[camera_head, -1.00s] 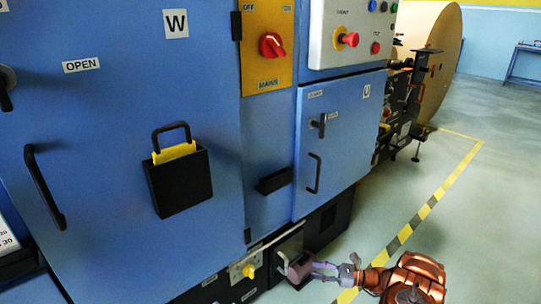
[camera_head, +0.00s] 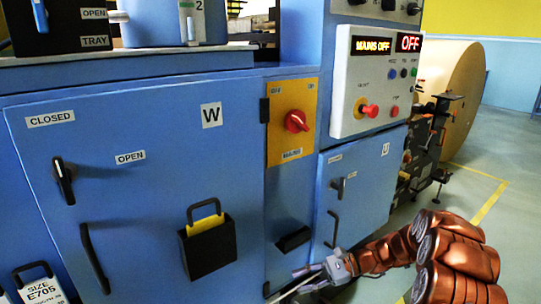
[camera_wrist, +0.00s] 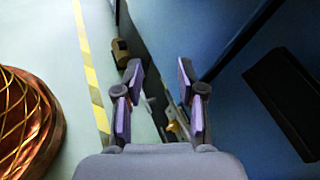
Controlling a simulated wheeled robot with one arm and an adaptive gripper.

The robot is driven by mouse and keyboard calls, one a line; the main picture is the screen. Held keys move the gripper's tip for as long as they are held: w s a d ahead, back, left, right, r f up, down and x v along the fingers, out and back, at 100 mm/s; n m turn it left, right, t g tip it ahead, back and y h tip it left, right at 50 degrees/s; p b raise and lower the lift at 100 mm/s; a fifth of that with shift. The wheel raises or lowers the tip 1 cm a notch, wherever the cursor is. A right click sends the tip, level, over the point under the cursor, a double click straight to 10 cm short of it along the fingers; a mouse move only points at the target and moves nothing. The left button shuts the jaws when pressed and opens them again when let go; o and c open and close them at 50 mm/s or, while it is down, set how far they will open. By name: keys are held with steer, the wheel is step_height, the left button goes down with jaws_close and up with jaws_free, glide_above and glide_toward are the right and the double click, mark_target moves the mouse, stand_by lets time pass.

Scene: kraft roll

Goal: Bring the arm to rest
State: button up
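My gripper (camera_head: 300,281) is at the lower middle of the head view, in front of the blue machine's lower front. In the wrist view my gripper (camera_wrist: 158,75) has its two purple-padded fingers apart, with nothing held between them. My copper arm reaches in from the lower right, bent. The blue cabinet (camera_head: 130,195) fills the left of the head view, with its door shut. I cannot tell how far the fingertips are from the machine.
A black pocket (camera_head: 208,250) holds a padlock (camera_head: 205,214). A red mains switch (camera_head: 297,121) sits on a yellow plate; the display (camera_head: 372,46) reads MAINS OFF. A kraft roll (camera_head: 455,90) stands behind. Open floor (camera_head: 440,200) with a yellow line lies right.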

steer(key=s+a+r+n+g+h+p, duration=0.1)
steer(key=s+r+n+h+p, duration=0.4)
steer(key=s+r, duration=0.5)
steer(key=s+a+r+n+g+h+p, duration=0.2)
steer(key=s+r+p, duration=0.6)
steer(key=r, duration=0.5)
steer(key=s+d+r+n+t+h+p, duration=0.1)
steer(key=s+d+r+n+h+p, duration=0.2)
steer(key=s+d+r+p, duration=0.3)
steer(key=s+d+r+n+t+h+p, duration=0.2)
steer(key=s+d+r+h+p, duration=0.3)
steer(key=s+r, duration=0.4)
steer(key=s+d+p, duration=0.1)
steer(key=s, duration=0.3)
steer(key=shift+n+p, duration=0.35)
steer(key=shift+n, duration=0.05)
steer(key=shift+f, duration=0.1)
